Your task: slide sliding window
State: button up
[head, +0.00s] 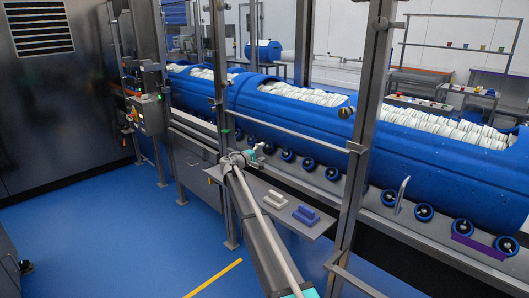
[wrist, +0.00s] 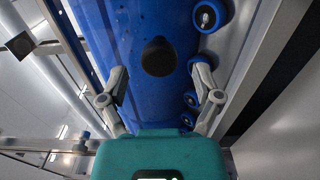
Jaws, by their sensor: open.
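The sliding window shows as a see-through area between grey metal posts (head: 361,120) in the head view, in front of the blue tubs. I cannot make out its pane edges. My gripper (head: 250,157) is in front of the left opening, near the tub's wheels. In the wrist view my gripper (wrist: 158,74) is open, with its fingers spread to both sides. A black round knob-like thing (wrist: 158,57) shows between the fingertips, against the blue tub. I cannot tell its distance. Nothing is held.
Blue tubs (head: 400,150) full of white items lie on a wheeled conveyor behind the posts. A grey shelf (head: 262,188) with a white block and a blue block (head: 306,214) is beside my arm. A control box (head: 152,114) stands left. Blue floor (head: 110,235) is clear at front left.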

jog(key=v, duration=0.9)
jog(key=shift+s+a, duration=0.2)
jog(key=s+d+f+m+g+y, duration=0.2)
jog(key=s+d+f+g, duration=0.15)
jog(key=s+d, duration=0.35)
jog(key=s+d+f+m+g+y, duration=0.15)
jog(key=s+d+f, duration=0.3)
jog(key=s, duration=0.45)
jog(key=s+d+f+m+g+y, duration=0.25)
jog(key=s+d+f, duration=0.25)
jog(key=s, duration=0.3)
jog(key=s+f+m+g+y, duration=0.1)
jog(key=s+f+g+y, duration=0.2)
jog(key=s, duration=1)
jog(key=s+f+m+g+y, duration=0.1)
jog(key=s+f+y, duration=0.3)
jog(key=s, duration=0.9)
notch_tip(320, 180, up, 23)
jog(key=p, duration=2.1)
jog(key=shift+a+f+y, duration=0.15)
jog(key=shift+f+y, duration=0.1)
jog(key=shift+y, duration=0.15)
jog(key=shift+w, duration=0.15)
